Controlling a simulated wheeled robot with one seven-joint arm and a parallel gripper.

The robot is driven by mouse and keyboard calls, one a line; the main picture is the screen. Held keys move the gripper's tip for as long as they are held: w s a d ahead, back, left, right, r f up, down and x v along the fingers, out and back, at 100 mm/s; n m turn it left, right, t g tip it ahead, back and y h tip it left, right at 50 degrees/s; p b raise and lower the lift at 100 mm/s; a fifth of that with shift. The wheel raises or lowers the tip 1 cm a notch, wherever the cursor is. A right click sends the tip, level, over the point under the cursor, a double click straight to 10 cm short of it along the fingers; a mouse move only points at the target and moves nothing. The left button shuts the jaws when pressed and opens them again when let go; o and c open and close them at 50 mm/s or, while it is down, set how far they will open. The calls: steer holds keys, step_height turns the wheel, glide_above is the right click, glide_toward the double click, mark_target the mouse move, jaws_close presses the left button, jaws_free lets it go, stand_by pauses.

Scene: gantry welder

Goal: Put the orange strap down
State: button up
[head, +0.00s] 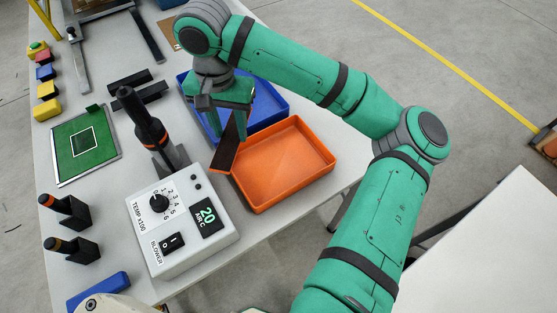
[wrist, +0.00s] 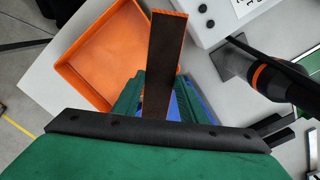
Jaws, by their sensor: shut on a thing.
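My gripper (head: 228,118) is shut on a long flat strap (head: 225,148). The strap looks dark brown on its broad face, with orange showing at its end edge. It hangs tilted down from the jaws, its lower end in front of the left corner of the orange tray (head: 262,207) in the head view. In the wrist view the strap (wrist: 162,65) sticks out from the jaws, with the orange tray (wrist: 62,75) to its left. I cannot tell whether the strap touches the tray or the table. The tray's visible floor is empty.
A blue tray (head: 281,104) stands behind the orange one, partly hidden by my gripper. A white control box (head: 180,240) and an upright black hot-air tool (head: 148,125) are close on the left. Dark bars (head: 130,79) and a green mat (head: 70,155) lie farther left on the table.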

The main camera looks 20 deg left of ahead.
steer(key=a, duration=0.3)
glide_toward(278, 164)
steer(key=shift+s+a+f, duration=0.25)
steer(key=shift+a+f, duration=0.4)
steer(key=shift+d+f, duration=0.4)
steer(key=shift+f, duration=0.25)
steer(key=shift+w+d+f, duration=0.1)
steer(key=shift+d+f, duration=0.05)
steer(key=shift+f, duration=0.8)
steer(key=shift+d+f, duration=0.15)
steer(key=shift+f, duration=0.75)
steer(key=shift+f, duration=0.1)
steer(key=o, duration=1)
